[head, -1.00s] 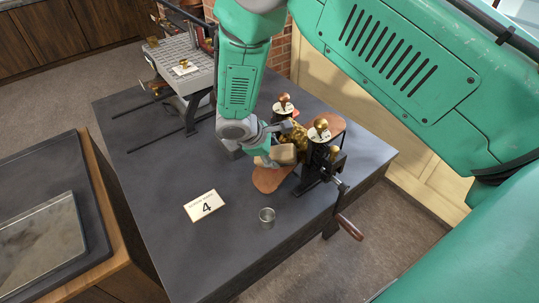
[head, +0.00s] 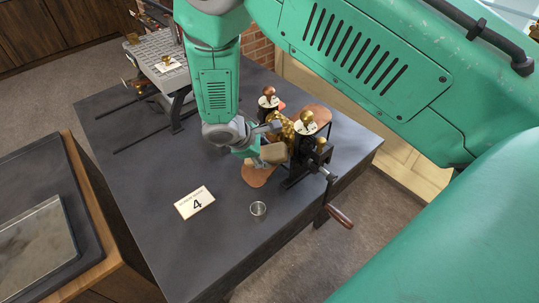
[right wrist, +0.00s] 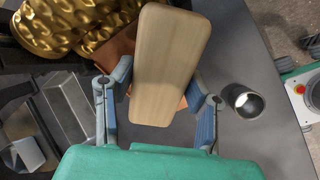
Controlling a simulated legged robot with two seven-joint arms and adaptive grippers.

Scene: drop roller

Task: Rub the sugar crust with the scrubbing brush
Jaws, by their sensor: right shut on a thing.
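My right gripper (head: 263,145) is shut on the scrubbing brush (head: 273,154), held at the near side of the drop roller machine. In the right wrist view the brush (right wrist: 170,65) is a pale wooden block between the two fingers (right wrist: 158,108); its bristles are hidden underneath. The dimpled gold rollers (head: 285,131) sit in the machine's black frame, just beyond the brush. They also show at the top left of the right wrist view (right wrist: 75,25). I cannot make out a sugar crust or whether the brush touches the rollers. My left gripper is out of view.
A copper-coloured plate (head: 257,175) lies under the brush. The machine's crank handle (head: 340,216) sticks out past the table edge. The table's front left is clear.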

